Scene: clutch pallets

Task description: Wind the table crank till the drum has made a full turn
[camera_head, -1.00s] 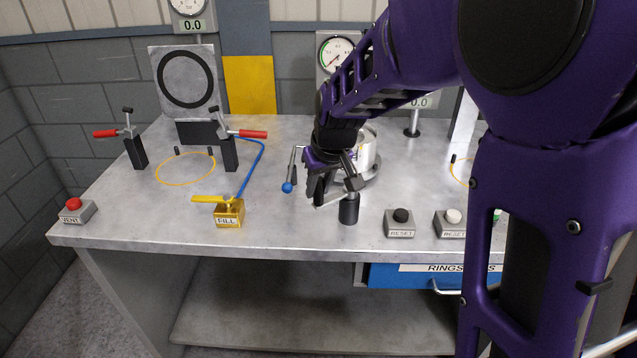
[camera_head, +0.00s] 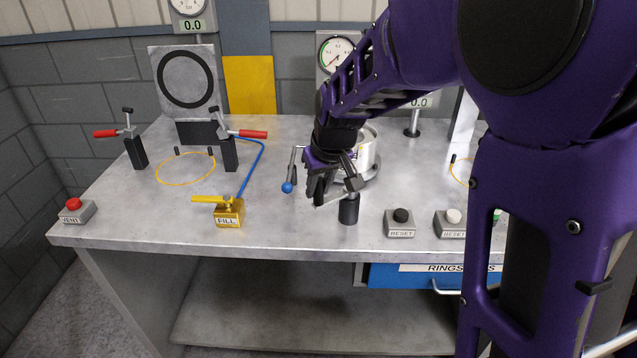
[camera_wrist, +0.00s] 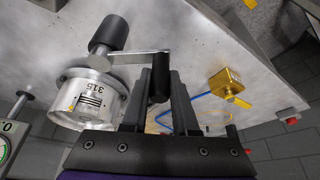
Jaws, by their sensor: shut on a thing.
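The table crank has a black post (camera_head: 349,209) near the front of the bench. In the wrist view its bare metal arm (camera_wrist: 138,57) reaches across to a black handle (camera_wrist: 158,86). My gripper (camera_head: 320,198) is shut on that handle; in the wrist view its two dark fingers (camera_wrist: 163,78) stand on either side of it. The silver drum (camera_head: 367,152) sits just behind the crank, partly hidden by my gripper. In the wrist view the drum (camera_wrist: 88,102) shows the number 315 and a block of dark stripes.
A lever with a blue knob (camera_head: 288,187) stands close left of my gripper. The yellow FILL valve (camera_head: 229,213) is further left, and RESET buttons (camera_head: 400,223) are to the right. Red-handled clamps (camera_head: 135,150) stand at the left. A gauge (camera_head: 337,52) stands behind.

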